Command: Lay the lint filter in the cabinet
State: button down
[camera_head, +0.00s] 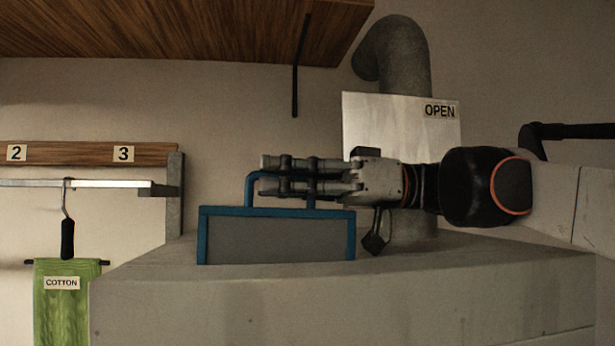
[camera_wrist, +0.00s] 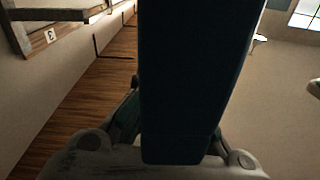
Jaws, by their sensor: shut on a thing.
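The lint filter (camera_head: 278,240) is a grey panel in a blue frame with a blue handle on top. It stands upright at or just above the top of a pale grey block; I cannot tell if it touches. My gripper (camera_head: 265,174) reaches in from the right, level, and is shut on the filter's handle. In the wrist view the filter (camera_wrist: 195,80) is a dark blue slab filling the middle between my fingers. A wooden box-like body (camera_head: 170,25) overhead, with a dark bar hanging from it, may be the cabinet; its inside is hidden.
The grey block (camera_head: 330,300) spans the front. Behind my gripper are a pale panel marked OPEN (camera_head: 385,115) and a bent grey pipe (camera_head: 403,60).

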aim_at(280, 210)
jog(key=shift+h, duration=0.3)
jog(key=f, duration=0.4)
jog(key=shift+s+f, duration=0.1)
jog(key=shift+s, duration=0.1)
jog(key=shift+r+p, duration=0.4)
jog(key=shift+r, duration=0.15)
jog(key=shift+w+a+r+p, duration=0.1)
jog(key=shift+a+r+p, duration=0.05)
jog(key=shift+r+p, duration=0.6)
jog(key=shift+a+r+p, duration=0.15)
jog(key=shift+r+p, duration=0.35)
jog(key=shift+r, duration=0.45)
jog(key=shift+w+r+p, duration=0.1)
jog(key=shift+r+p, duration=1.45)
jog(key=shift+r, duration=0.8)
jog(key=shift+r, duration=1.4)
jog(key=shift+f, duration=0.25)
